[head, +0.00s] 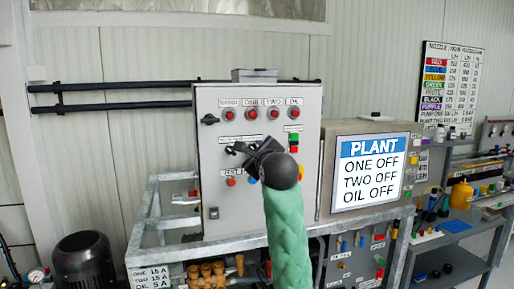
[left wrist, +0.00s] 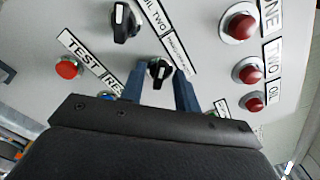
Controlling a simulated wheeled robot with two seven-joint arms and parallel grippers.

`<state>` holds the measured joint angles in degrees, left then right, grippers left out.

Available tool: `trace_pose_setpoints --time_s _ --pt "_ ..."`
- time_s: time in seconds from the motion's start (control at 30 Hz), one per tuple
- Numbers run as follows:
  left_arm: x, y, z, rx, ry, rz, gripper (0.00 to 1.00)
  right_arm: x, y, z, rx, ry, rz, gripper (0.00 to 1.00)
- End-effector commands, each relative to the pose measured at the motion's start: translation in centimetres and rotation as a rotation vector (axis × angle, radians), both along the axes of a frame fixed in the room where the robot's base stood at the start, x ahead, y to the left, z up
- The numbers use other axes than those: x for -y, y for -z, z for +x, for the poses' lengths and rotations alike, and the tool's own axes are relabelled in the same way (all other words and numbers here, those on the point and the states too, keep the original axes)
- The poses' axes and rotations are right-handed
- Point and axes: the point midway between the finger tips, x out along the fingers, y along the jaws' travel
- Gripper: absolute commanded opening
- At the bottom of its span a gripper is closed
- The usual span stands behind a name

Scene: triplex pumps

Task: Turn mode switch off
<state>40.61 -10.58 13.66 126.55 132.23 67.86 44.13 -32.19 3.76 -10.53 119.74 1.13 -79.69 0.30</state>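The grey control panel (head: 222,170) stands ahead with its face toward me. My left gripper (head: 240,150) is in front of its middle and hides part of it. In the left wrist view, the two blue fingers of this gripper (left wrist: 160,78) are apart, one on each side of a black rotary knob (left wrist: 159,70) with a white mark. I cannot tell whether they touch it. A second black knob (left wrist: 124,22) is above left of it. Small labels beside the knobs are only partly readable, so which one is the mode switch is unclear. My right gripper is not in view.
A red test button (left wrist: 67,68) and red lamps (left wrist: 242,24) flank the knobs. A sign (head: 369,172) reads PLANT, ONE OFF, TWO OFF, OIL OFF. A metal frame (head: 150,215) surrounds the panel's base. A motor (head: 84,262) is at lower left; shelves (head: 470,220) are right.

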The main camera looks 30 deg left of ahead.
Motion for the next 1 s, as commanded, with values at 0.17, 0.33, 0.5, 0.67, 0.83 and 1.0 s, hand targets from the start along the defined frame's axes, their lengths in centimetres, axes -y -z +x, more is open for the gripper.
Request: trace_pose_setpoints --time_s 0.17,0.33,0.5,0.67,0.83,1.0 --pt "-0.23 -0.01 -0.08 0.0 0.0 0.0 0.32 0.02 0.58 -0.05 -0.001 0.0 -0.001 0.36" --pt "-0.23 0.01 -0.09 0.0 0.0 0.0 0.32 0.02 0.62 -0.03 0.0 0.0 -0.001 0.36" --pt "-0.22 0.01 -0.08 0.0 0.0 0.0 0.08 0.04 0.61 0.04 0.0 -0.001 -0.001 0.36" --pt "-0.22 0.01 -0.08 0.0 0.0 0.0 0.0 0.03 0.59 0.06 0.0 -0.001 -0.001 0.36" --pt "-0.21 0.04 -0.08 -0.009 0.0 0.008 0.0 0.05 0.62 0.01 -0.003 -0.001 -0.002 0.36" --pt "-0.19 0.08 -0.06 -0.051 0.001 0.045 0.0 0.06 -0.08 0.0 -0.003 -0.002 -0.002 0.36"
